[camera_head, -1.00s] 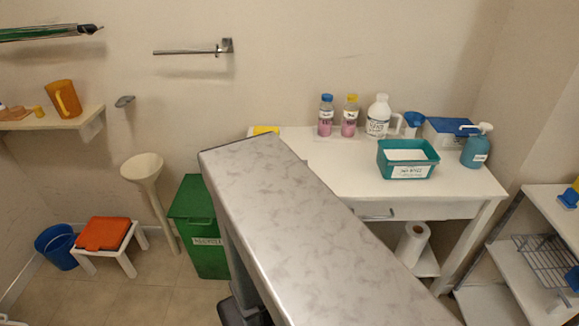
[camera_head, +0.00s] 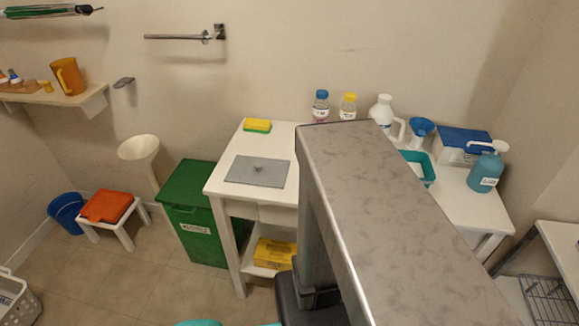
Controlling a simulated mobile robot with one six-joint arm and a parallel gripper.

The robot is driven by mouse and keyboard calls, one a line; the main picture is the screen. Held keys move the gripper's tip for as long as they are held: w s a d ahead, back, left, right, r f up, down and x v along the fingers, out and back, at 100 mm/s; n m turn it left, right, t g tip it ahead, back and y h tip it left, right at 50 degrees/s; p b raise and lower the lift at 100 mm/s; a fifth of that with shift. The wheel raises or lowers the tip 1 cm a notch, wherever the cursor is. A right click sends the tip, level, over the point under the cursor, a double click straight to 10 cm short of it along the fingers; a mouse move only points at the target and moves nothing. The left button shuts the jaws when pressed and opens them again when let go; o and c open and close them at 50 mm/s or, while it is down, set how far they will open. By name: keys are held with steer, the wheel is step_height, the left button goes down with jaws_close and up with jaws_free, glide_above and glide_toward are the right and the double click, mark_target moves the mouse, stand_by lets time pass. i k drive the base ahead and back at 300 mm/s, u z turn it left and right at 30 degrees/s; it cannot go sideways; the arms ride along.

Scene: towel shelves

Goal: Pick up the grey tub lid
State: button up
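The grey tub lid (camera_head: 258,171) is a flat grey rectangle with a small knob in its middle. It lies flat on the left part of the white table (camera_head: 217,178), near the table's front left edge. My gripper is not in view. A large grey arm link of mine crosses the right half of the view and hides the middle of the table.
A yellow sponge (camera_head: 258,126) lies behind the lid. Bottles (camera_head: 348,107), a teal tub (camera_head: 428,171), a blue-lidded box (camera_head: 462,145) and a blue pump bottle (camera_head: 484,172) stand farther right. A green bin (camera_head: 199,226) stands left of the table.

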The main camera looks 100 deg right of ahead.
mark_target(256, 171)
steer(key=z, duration=0.25)
steer(key=k, duration=0.95)
steer(key=z, duration=0.35)
steer(key=i, duration=0.6)
steer(key=z, duration=0.15)
steer(key=k, duration=0.6)
steer(key=u, duration=0.05)
